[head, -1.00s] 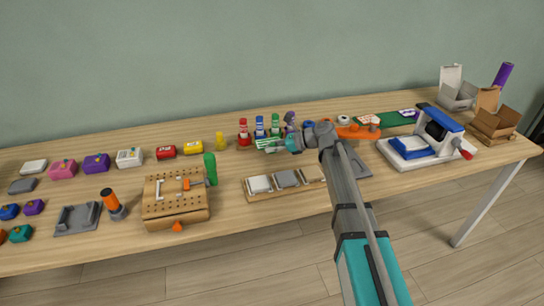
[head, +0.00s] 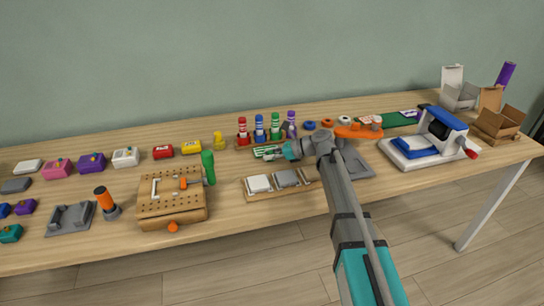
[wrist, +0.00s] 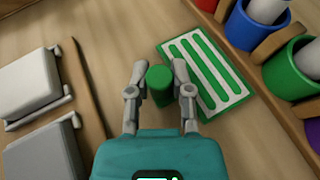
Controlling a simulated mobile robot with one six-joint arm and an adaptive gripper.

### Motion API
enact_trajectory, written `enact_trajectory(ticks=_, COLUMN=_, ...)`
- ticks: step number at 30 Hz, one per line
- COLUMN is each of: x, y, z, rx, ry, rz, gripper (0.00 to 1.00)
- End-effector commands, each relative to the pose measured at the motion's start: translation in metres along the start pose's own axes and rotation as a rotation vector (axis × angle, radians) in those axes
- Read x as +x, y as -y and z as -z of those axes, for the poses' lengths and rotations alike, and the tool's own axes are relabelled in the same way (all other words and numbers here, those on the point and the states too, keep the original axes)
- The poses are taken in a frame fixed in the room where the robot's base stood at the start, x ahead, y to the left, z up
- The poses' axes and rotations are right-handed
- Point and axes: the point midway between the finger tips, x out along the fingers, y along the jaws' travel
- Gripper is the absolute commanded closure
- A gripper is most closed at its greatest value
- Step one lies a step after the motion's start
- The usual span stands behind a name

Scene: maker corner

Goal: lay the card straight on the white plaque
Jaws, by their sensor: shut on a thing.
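The card (wrist: 208,72) is a thin rectangle with green and white stripes; in the head view it shows (head: 267,152) just in front of the marker stand. My gripper (wrist: 160,84) is shut on a green round knob (wrist: 159,85), and the card lies right beside it on the right and appears to be carried with it. In the head view my gripper (head: 283,151) is right of the card. The white plaque (wrist: 27,86) is left of my gripper in the wrist view and lies in a wooden tray; the head view shows it (head: 258,184) nearer the front, bare.
A grey plaque (head: 286,178) lies next to the white one in the tray. Behind the card stand red, blue, green (head: 275,127) and purple markers in holders.

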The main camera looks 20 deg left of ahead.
Motion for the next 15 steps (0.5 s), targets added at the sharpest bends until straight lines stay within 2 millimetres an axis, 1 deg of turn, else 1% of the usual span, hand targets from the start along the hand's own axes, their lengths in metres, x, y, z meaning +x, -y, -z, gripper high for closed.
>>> enact_trajectory(ticks=7, x=0.0016, y=0.0, z=0.0038, rx=0.0, ry=0.0, rz=0.0, gripper=1.0)
enact_trajectory(ticks=8, x=0.0012, y=0.0, z=0.003, rx=0.0, ry=0.0, rz=0.0, gripper=0.68)
enact_trajectory(ticks=12, x=0.001, y=0.0, z=0.0026, rx=0.0, ry=0.0, rz=0.0, gripper=0.42)
enact_trajectory(ticks=13, x=0.001, y=0.0, z=0.0025, rx=0.0, ry=0.0, rz=0.0, gripper=0.37)
enact_trajectory(ticks=15, x=0.001, y=0.0, z=0.0025, rx=0.0, ry=0.0, rz=0.0, gripper=0.37)
